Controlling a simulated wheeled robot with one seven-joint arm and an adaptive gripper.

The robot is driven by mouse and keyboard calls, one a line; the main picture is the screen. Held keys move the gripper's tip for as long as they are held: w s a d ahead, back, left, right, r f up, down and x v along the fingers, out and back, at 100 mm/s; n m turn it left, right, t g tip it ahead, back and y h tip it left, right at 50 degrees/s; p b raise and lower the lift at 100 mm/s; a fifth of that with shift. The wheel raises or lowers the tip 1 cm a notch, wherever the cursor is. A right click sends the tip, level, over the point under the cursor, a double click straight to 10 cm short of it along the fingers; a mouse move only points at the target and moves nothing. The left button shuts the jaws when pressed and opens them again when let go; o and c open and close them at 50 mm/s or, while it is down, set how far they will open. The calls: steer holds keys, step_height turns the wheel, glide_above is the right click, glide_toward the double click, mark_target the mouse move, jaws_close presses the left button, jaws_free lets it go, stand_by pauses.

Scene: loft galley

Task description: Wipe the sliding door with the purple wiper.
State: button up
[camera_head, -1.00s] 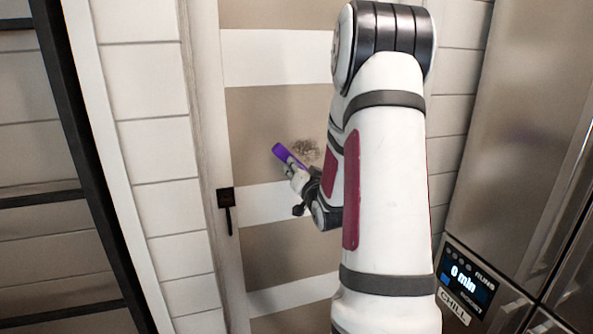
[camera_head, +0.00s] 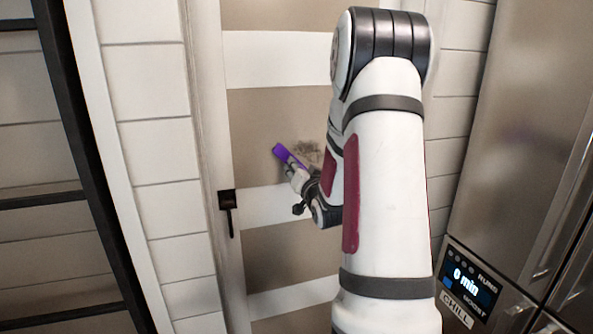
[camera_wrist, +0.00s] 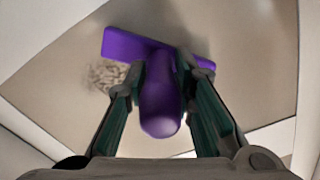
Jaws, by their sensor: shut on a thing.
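The purple wiper (camera_head: 287,155) is held in my gripper (camera_head: 294,173) in front of the sliding door (camera_head: 265,125). In the wrist view my gripper (camera_wrist: 163,95) is shut on the handle of the purple wiper (camera_wrist: 160,105), and the wiper's wide head lies beyond the fingers toward the door. A dark scribbled smudge (camera_head: 309,151) is on a beige door panel, just right of the wiper head. The smudge also shows in the wrist view (camera_wrist: 106,75), left of the handle. I cannot tell whether the head touches the door. My arm hides the door's right part.
A black door handle (camera_head: 227,203) is on the door's left edge. A steel fridge (camera_head: 510,130) with a lit panel (camera_head: 467,279) stands at right. A black-framed rack (camera_head: 70,110) is at left, beside a white tiled wall (camera_head: 150,120).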

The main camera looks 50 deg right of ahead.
steer(key=s+d+p, duration=0.4)
steer(key=s+d, duration=0.1)
steer(key=d, duration=0.4)
steer(key=shift+s, duration=0.25)
stand_by(0.7)
steer(key=shift+s+d+r+p, duration=0.1)
steer(key=shift+s+d+p, duration=0.3)
steer(key=shift+d, duration=0.35)
steer(key=shift+s+d+r+p, duration=0.1)
steer(key=shift+s+d+p, duration=0.3)
steer(key=shift+d, duration=0.35)
jaws_close()
steer(key=shift+w+a+r+p, duration=0.15)
steer(key=shift+w+a+p, duration=0.25)
steer(key=shift+a, duration=0.45)
steer(key=shift+w+a+r+p, duration=0.15)
steer(key=shift+w+a, duration=0.35)
steer(key=shift+a, duration=0.35)
